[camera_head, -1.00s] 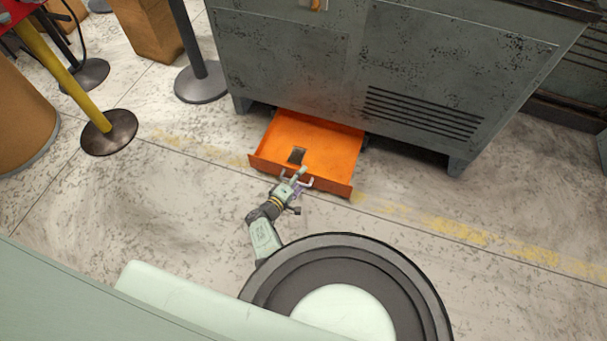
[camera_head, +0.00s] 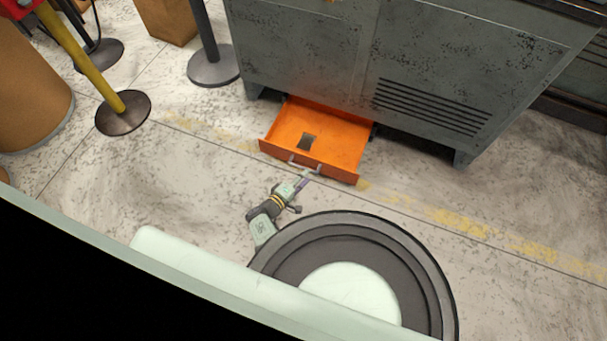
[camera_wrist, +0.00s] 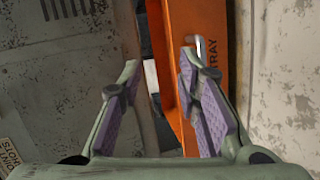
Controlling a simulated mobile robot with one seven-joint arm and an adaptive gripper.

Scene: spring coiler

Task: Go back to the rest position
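The orange tray (camera_head: 335,145) is pulled out like a drawer at the foot of the grey machine, with a small dark square patch on its floor. Its front has a pale bar handle (camera_head: 304,165). My gripper (camera_head: 308,177) is low, just in front of the tray front. In the wrist view my gripper (camera_wrist: 158,65) has its two purple-padded fingers spread, with nothing held between them. The orange tray front (camera_wrist: 213,25), lettered "TRAY", and the handle (camera_wrist: 200,47) show beside and beyond the right finger. I cannot tell whether that finger touches them.
The grey machine (camera_head: 300,60) stands behind the tray. Post bases (camera_head: 214,66) (camera_head: 123,113) and a brown drum (camera_head: 30,90) stand at the left. My round base fills the lower middle. Bare floor (camera_head: 150,185) lies left of my arm.

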